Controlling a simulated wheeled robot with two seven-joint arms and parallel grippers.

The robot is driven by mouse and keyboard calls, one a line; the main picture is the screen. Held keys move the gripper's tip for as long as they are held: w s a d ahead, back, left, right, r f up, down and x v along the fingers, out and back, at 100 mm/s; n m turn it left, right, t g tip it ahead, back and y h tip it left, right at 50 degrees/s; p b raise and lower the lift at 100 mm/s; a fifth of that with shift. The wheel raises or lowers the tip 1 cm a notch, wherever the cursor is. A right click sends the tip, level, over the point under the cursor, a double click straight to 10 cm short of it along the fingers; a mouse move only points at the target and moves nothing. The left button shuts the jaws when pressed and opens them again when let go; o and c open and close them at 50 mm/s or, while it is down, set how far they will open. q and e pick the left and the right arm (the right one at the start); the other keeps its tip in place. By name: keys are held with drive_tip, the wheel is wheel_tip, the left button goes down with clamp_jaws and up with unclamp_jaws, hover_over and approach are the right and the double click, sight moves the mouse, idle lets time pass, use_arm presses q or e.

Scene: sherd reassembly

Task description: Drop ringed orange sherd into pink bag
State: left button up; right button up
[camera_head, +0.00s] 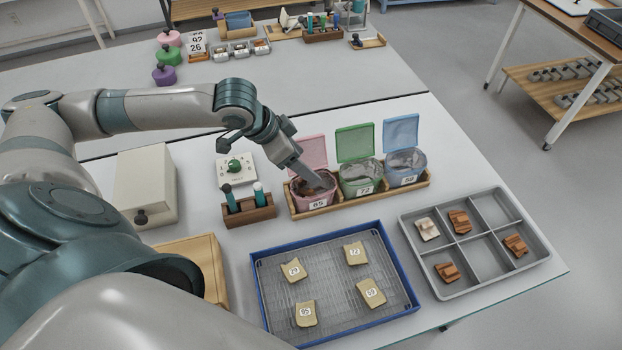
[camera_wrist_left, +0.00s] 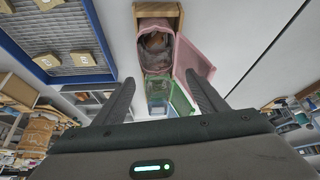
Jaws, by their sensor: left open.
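The pink bag (camera_head: 314,193) stands open at the left end of a wooden rack, its lid up and its label reading 65. Brown-orange material lies inside; it also shows in the wrist view within the pink bag (camera_wrist_left: 154,62). My left gripper (camera_head: 316,178) is over the bag's mouth, tilted down; in the wrist view its fingers (camera_wrist_left: 160,88) are spread with nothing between them. Orange sherds lie in the grey tray: one top middle (camera_head: 459,222), one bottom left (camera_head: 447,272), one bottom right (camera_head: 515,245). I cannot tell which sherd is ringed. My right gripper is not in view.
A green bag (camera_head: 361,178) and a blue bag (camera_head: 405,167) share the rack (camera_head: 423,184). The grey tray (camera_head: 402,227) also holds a pale sherd (camera_head: 428,229). A blue-rimmed tray (camera_head: 257,290) holds several numbered tan pieces. A wooden holder (camera_head: 249,212) stands left of the rack.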

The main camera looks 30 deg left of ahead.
use_arm(q)
drive_tip(key=b+v, duration=0.1)
drive_tip(key=v, duration=1.6)
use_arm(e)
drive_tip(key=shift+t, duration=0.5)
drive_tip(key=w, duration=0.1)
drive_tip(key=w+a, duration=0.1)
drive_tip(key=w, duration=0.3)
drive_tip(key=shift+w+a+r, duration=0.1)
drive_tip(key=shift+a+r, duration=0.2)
use_arm(q)
drive_tip(key=shift+s, duration=0.1)
